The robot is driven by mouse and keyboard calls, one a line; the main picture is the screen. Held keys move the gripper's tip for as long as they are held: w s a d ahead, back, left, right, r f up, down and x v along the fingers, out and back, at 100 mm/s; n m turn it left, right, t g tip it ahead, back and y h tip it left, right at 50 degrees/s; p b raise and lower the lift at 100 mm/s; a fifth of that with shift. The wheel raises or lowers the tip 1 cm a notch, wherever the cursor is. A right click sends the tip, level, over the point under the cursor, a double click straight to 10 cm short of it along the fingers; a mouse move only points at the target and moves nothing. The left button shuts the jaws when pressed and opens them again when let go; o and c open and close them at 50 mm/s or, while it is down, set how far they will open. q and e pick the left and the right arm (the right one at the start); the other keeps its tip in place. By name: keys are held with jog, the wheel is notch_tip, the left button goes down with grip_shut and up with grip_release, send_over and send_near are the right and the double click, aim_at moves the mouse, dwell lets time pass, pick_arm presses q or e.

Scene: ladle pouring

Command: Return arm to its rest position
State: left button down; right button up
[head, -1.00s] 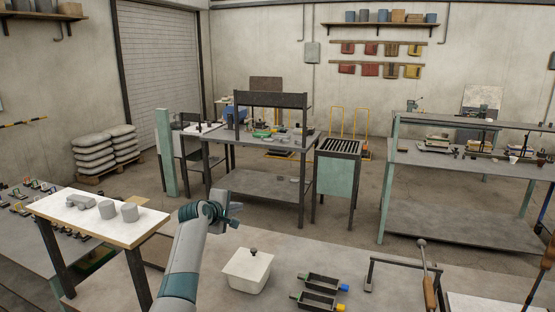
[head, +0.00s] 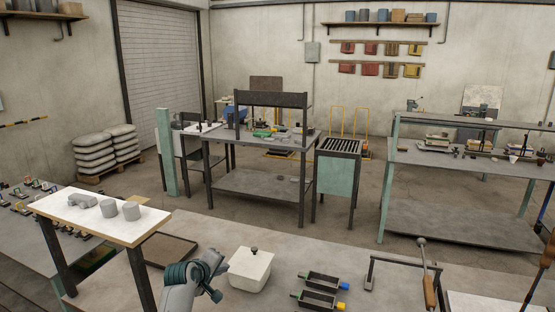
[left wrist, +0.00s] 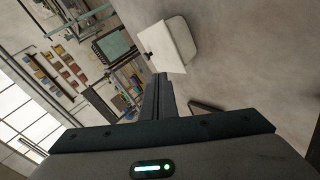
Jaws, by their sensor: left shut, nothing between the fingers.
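My left gripper (head: 214,288) is low in the head view, at the end of my arm coming from the bottom edge. It is just left of a white lidded pot (head: 250,270) and apart from it as far as I can tell. In the left wrist view its fingers (left wrist: 160,83) are together with nothing between them, and the white pot (left wrist: 172,48) shows beyond the tips, tilted by the camera angle. My right gripper is in neither view.
Two dark moulds, one with a blue end (head: 325,281) and one with a yellow end (head: 318,301), lie right of the pot. A metal stand (head: 390,262) and a wooden-handled ladle (head: 429,290) are farther right. A raised white-topped table (head: 90,225) holds grey cylinders at left.

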pick_arm(q)
jog(key=s+a+f+m+g+y, duration=0.1)
jog(key=s+f+m, duration=0.1)
jog(key=s+f, duration=0.5)
jog(key=s+a+f+m+g, duration=0.1)
jog(key=s+f+m, duration=0.15)
jog(key=s, duration=0.95)
jog(key=s+a+f+m+g+y, duration=0.1)
jog(key=s+a+f+m+g, duration=0.1)
jog(key=s+f, duration=0.55)
jog(key=s+r+m+g+y, duration=0.1)
jog(key=s+r+m+g, duration=0.15)
jog(key=s, duration=1.35)
jog(key=s+r+m+g, duration=0.1)
jog(key=s+m, duration=0.2)
jog(key=s, duration=1.3)
notch_tip(320, 180, down, 33)
jog(key=s+b, duration=0.1)
jog(key=b, duration=0.5)
jog(key=s+a+f+g+b, duration=0.1)
jog(key=s+a+f+b, duration=0.1)
jog(key=s+f, duration=0.7)
jog(key=s+a+f+g+b, duration=0.1)
jog(key=s+a+f+b, duration=0.1)
jog(key=s+f, duration=0.8)
notch_tip(320, 180, down, 6)
jog(key=shift+m+b, duration=0.4)
jog(key=shift+b, duration=0.5)
